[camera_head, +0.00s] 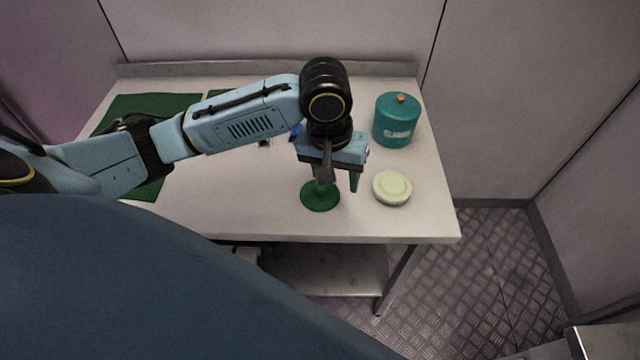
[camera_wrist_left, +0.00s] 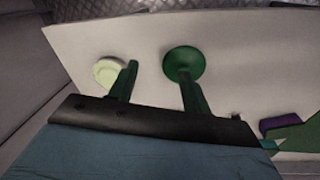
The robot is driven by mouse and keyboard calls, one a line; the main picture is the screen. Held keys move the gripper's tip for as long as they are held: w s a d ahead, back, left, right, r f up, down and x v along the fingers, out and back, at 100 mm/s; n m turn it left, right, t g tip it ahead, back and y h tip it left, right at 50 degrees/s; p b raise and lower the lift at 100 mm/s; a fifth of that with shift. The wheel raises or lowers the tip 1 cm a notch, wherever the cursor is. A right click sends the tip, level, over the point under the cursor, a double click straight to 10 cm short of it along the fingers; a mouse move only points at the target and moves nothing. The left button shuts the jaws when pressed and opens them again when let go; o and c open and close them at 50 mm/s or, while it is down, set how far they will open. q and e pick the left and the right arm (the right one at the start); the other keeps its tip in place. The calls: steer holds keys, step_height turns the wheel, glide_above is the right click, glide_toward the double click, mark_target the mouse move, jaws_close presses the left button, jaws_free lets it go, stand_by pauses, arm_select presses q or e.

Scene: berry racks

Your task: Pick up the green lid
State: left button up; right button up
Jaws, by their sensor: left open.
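The green lid (camera_head: 320,197) is a dark green round disc lying flat on the white table near its front edge. It also shows in the left wrist view (camera_wrist_left: 183,60), partly covered by one finger. My left gripper (camera_head: 340,186) is open, pointing down above the table. One finger is over the lid, and the other is to its right, between the lid and a pale green round container. In the left wrist view the open jaws (camera_wrist_left: 158,72) have nothing between them. I cannot tell whether the finger touches the lid. My right gripper is out of view.
The pale green round container (camera_head: 392,187) stands right of the lid and also shows in the wrist view (camera_wrist_left: 107,71). A teal canister (camera_head: 397,122) with an orange knob stands behind it. Dark green mats (camera_head: 150,103) lie at the left. The table's front edge is close.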

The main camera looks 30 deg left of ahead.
arm_select(q)
steer(key=w+a+r+n+y, duration=0.1)
steer(key=w+a+r+n, duration=0.15)
steer(key=a+r, duration=0.2)
steer(key=b, duration=0.2)
glide_above(320, 191)
steer(key=a, duration=0.1)
steer(key=shift+n+g, duration=0.4)
steer(key=shift+n, duration=0.05)
steer(key=f, duration=0.7)
steer(key=shift+w+f, duration=0.35)
steer(key=shift+f, duration=0.05)
steer(key=shift+w+d+f+b, duration=0.1)
steer(key=shift+f+b, duration=0.25)
steer(key=shift+f, duration=1.05)
steer(key=shift+d+f+b, duration=0.1)
steer(key=shift+f+b, duration=0.25)
steer(key=shift+f, duration=1)
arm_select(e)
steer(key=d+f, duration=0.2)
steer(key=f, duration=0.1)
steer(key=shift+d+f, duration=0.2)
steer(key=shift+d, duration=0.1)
arm_select(q)
jaws_close()
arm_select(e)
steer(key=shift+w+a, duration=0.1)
